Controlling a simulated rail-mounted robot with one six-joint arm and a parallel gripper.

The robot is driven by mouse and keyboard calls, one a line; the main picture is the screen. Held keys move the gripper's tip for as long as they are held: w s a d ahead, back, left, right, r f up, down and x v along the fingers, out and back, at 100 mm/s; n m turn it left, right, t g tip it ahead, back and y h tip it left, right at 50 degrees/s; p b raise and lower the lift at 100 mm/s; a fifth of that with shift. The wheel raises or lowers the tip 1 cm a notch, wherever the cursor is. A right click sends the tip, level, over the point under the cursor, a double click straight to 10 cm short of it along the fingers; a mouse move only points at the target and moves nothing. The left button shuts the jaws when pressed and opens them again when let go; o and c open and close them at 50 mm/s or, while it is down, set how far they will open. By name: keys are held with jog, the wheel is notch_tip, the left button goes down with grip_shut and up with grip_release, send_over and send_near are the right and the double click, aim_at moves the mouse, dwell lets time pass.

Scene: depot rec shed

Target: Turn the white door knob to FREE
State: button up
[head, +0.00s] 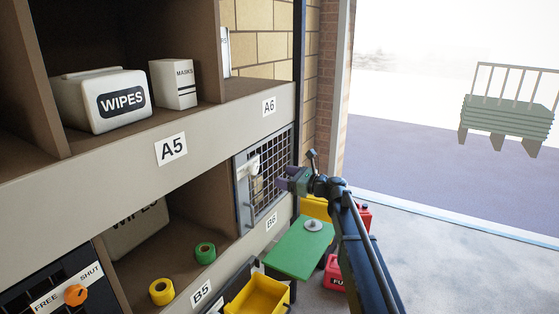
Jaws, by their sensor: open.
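The white door knob (253,162) is on the left side of a grey-framed mesh door (268,185) at the bay marked B6. It is small here, and I cannot read any FREE or SHUT marking by it or tell its turn clearly. My gripper (281,180) is in front of the mesh door, a little right of and below the knob in the picture. It is open, with nothing seen between its fingers. It looks apart from the knob, but the depth gap is hard to judge.
An orange knob (76,294) on a FREE/SHUT plate is at lower left. Shelves hold a wipes box (100,101), a masks box (173,84) and yellow (161,291) and green (205,253) rolls. Below are a green table (300,250), yellow bin (257,297) and red can (336,275).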

aim_at(256, 170)
jog(key=shift+m, duration=0.8)
jog(key=x, duration=0.3)
jog(key=s+x, duration=0.1)
jog(key=x, duration=0.7)
jog(key=shift+s+a+r, duration=0.2)
jog(key=shift+a+r, duration=0.1)
jog(key=shift+r, duration=0.05)
jog(key=c, duration=0.9)
jog(key=shift+c, duration=0.2)
